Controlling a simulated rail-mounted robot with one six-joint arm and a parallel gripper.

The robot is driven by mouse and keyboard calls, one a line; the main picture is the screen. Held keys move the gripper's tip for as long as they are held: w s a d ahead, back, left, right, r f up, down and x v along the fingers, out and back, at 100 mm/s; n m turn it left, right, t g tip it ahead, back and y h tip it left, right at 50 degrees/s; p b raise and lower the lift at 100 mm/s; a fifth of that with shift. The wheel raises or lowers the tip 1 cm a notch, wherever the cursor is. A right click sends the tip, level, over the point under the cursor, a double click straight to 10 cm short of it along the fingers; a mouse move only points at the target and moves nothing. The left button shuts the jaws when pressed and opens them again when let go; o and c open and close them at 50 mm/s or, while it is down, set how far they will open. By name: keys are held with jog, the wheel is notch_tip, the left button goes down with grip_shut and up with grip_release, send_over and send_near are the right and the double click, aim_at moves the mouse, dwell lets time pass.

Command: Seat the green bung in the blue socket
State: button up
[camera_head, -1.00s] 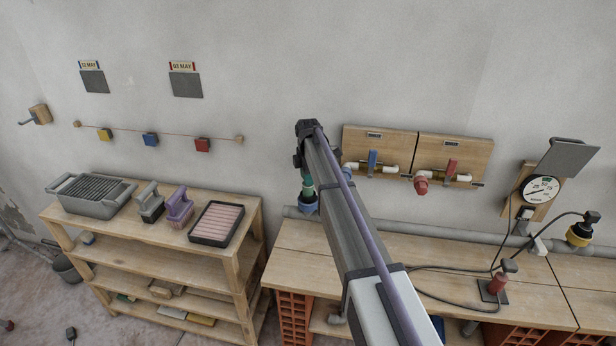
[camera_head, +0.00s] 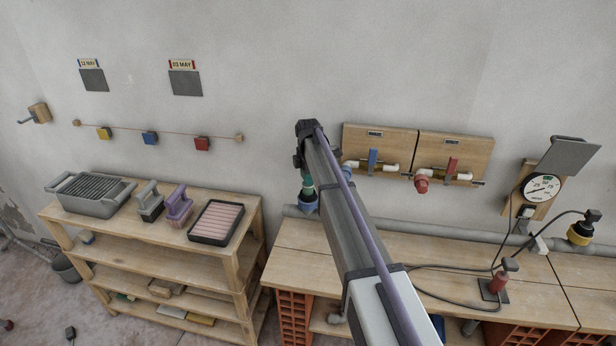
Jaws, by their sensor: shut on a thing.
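The green bung (camera_head: 308,190) shows just left of my arm, low at the wall end of the long bench. It is upright at the mouth of the blue socket (camera_head: 307,206), directly above it. I cannot tell how deep it sits in the socket. My gripper (camera_head: 307,177) points down and is shut on the bung from above. My arm covers part of the fingers and the right side of the socket.
A grey pipe (camera_head: 400,225) runs along the wall behind the bench (camera_head: 300,244). Valve boards with a blue handle (camera_head: 373,159) and a red handle (camera_head: 450,167) hang right of my arm. A shelf unit (camera_head: 150,235) with trays and brushes stands left.

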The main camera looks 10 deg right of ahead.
jog(key=shift+f+b, duration=1)
jog(key=shift+f, duration=0.15)
jog(key=shift+f, duration=0.15)
jog(key=shift+f+b, duration=0.35)
jog(key=shift+b, duration=0.15)
jog(key=o, duration=1)
jog(key=shift+r, duration=0.15)
